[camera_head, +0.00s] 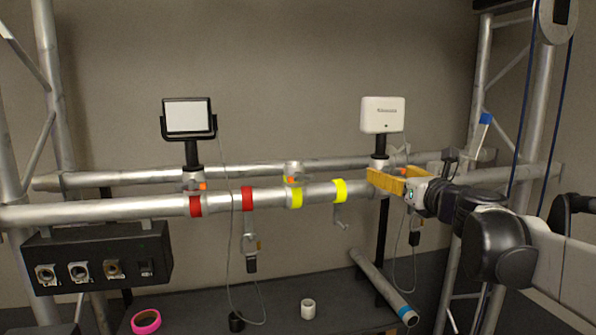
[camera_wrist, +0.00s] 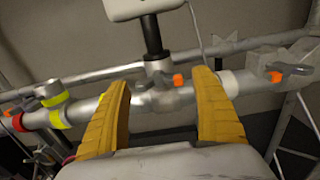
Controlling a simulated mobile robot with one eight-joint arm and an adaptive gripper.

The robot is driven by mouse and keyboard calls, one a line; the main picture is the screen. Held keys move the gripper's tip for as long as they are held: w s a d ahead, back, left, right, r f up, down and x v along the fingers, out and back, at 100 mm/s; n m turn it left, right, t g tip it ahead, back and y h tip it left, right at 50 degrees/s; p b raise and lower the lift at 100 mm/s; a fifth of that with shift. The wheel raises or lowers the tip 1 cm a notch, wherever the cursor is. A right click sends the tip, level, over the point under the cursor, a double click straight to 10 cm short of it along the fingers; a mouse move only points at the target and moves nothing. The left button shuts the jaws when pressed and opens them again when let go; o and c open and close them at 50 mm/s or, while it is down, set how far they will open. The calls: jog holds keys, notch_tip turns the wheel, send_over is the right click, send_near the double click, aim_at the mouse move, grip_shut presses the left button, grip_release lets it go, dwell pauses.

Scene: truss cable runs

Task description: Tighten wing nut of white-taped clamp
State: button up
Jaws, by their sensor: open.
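My gripper (camera_head: 385,180) has yellow fingers and is at the right part of the front truss tube, below the white box device. In the wrist view my gripper (camera_wrist: 162,80) is open, its fingers apart on either side of a grey clamp (camera_wrist: 155,97) on the tube. This clamp carries the device's black post and has an orange-tipped wing nut (camera_wrist: 178,80). A pale white tape band (camera_wrist: 231,83) shows on the tube just right of the right finger. No contact is visible. In the head view my fingers hide most of this clamp and the tape.
Red (camera_head: 195,206) and yellow (camera_head: 340,190) tape bands mark other spots on the front tube. A lamp (camera_head: 188,116) stands at left, the white box (camera_head: 382,114) at right. Another clamp with an orange tip (camera_wrist: 276,76) lies right of the fingers. Thin cables hang nearby.

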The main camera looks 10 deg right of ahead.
jog(key=s, duration=1.2)
jog(key=shift+d, duration=0.15)
